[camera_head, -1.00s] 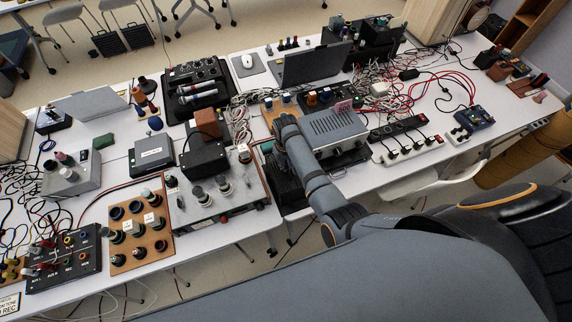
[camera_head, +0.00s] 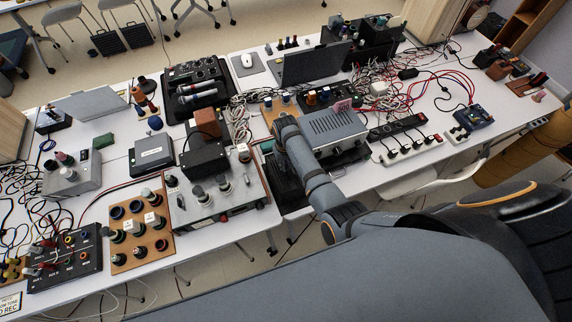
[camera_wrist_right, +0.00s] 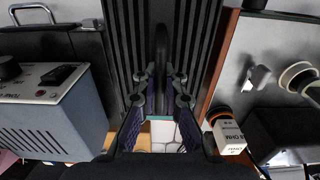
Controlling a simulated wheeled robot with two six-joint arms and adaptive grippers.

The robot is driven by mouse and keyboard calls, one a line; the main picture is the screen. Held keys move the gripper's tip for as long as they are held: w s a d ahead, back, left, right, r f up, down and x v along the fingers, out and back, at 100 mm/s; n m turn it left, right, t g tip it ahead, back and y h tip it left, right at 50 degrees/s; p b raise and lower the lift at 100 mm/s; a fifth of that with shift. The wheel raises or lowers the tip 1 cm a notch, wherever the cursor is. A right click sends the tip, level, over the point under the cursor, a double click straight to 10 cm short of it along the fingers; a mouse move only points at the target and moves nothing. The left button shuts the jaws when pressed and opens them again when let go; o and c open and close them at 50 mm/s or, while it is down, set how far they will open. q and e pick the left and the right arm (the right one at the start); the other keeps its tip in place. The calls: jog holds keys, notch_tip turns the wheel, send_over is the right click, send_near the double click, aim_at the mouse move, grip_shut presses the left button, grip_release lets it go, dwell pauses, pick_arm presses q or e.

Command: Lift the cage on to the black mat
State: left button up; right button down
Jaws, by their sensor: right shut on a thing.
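The black mat (camera_wrist_right: 207,50), dark and ribbed, lies between the grey box and the metal-fronted unit in the right wrist view. Its dark surface (camera_head: 287,190) also shows beside my right arm in the head view. My right gripper (camera_wrist_right: 161,88) is over the mat, its fingers closed on a narrow dark bar (camera_wrist_right: 161,45). I cannot tell whether this bar is part of the cage; no cage shape is clear. In the head view my right wrist hides the fingers and what they hold. My left gripper is not in view.
A grey perforated box (camera_head: 333,128) stands close to the right of my wrist. A metal-fronted unit (camera_head: 215,200) with knobs stands to the left. Loose cables (camera_head: 375,85) lie behind. A power strip (camera_head: 412,148) lies to the right. The tables are crowded.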

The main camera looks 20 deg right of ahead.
jog(key=shift+f, duration=0.15)
jog(key=c, duration=1.4)
grip_release()
jog(key=shift+o, duration=0.2)
notch_tip(320, 180, up, 12)
